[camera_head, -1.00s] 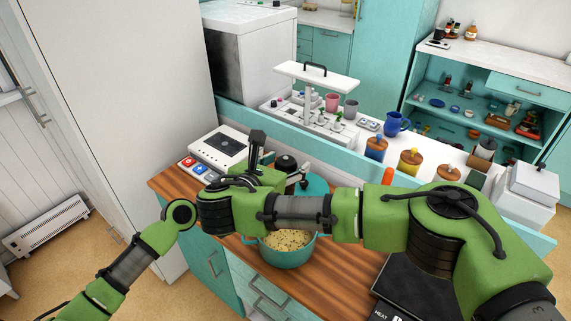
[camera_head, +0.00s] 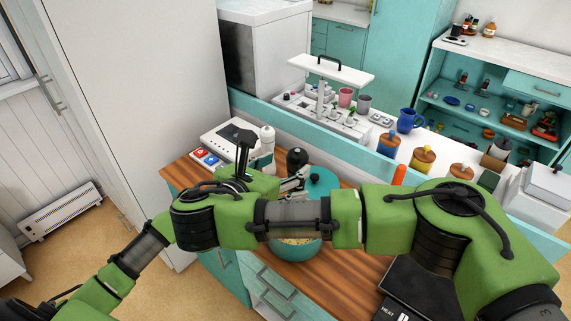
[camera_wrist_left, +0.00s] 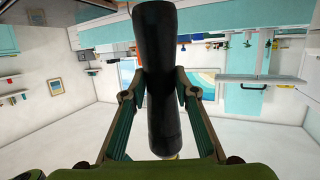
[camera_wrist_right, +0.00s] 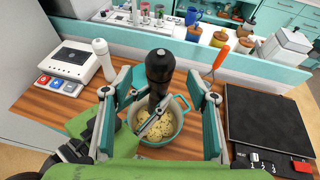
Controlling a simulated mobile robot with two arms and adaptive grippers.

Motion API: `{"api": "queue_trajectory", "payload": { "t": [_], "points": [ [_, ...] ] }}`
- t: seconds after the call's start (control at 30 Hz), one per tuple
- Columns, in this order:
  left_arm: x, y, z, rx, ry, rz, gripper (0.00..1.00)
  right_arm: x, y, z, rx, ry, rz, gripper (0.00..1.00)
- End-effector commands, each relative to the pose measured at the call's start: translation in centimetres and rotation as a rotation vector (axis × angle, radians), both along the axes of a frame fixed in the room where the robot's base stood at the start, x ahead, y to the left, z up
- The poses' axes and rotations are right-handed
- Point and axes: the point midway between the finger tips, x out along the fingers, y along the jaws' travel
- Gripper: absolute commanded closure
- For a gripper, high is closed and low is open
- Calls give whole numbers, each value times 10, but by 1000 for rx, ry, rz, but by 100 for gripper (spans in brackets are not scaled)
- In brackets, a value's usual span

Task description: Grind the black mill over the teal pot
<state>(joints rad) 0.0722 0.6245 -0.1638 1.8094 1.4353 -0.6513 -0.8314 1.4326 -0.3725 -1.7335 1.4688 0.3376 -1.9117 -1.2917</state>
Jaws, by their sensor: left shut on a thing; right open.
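The black mill (camera_head: 297,158) is held by my left gripper (camera_wrist_left: 157,92), whose fingers close around its middle. In the right wrist view the mill (camera_wrist_right: 160,66) looks roughly upright above the rear of the teal pot; its height over it is hard to tell. The teal pot (camera_wrist_right: 178,128) holds pale chunky food. In the head view the pot (camera_head: 302,253) is mostly hidden by my arm. My right gripper (camera_wrist_right: 160,92) is open and empty, its fingers spread to either side of the mill in its view, apparently without touching it.
A white bottle-shaped item (camera_wrist_right: 103,60) and a device with red and blue buttons (camera_wrist_right: 70,65) stand at left. A black hotplate (camera_wrist_right: 265,118) is at right, an orange-handled tool (camera_wrist_right: 221,56) beside it. A teal ledge (camera_wrist_right: 225,62) runs behind. Wooden counter (camera_wrist_right: 40,112) is bare at left.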

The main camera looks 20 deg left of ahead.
Motion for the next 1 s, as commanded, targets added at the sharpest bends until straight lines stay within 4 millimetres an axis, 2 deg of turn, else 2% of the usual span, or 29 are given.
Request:
{"api": "queue_trajectory", "payload": {
  "t": [0.33, 0.47, 0.63, 0.8, 1.0],
  "points": [
    [0, 0, 1, 0, -2, 1, 100, 1, 0, 0, -1, 0, 1, 47],
    [0, 0, 1, 0, -2, 1, 100, 9, 4, 6, 2, -12, 34, 47],
    [0, 0, 1, 0, -2, 1, 100, 45, 19, 23, 7, -50, 179, 47],
    [0, 0, 1, 0, -2, 1, 100, 88, 27, 23, 14, -70, 374, 47],
    [0, 0, 1, 0, -2, 1, 100, 122, 25, 23, 10, -83, 611, 47]
  ]
}}
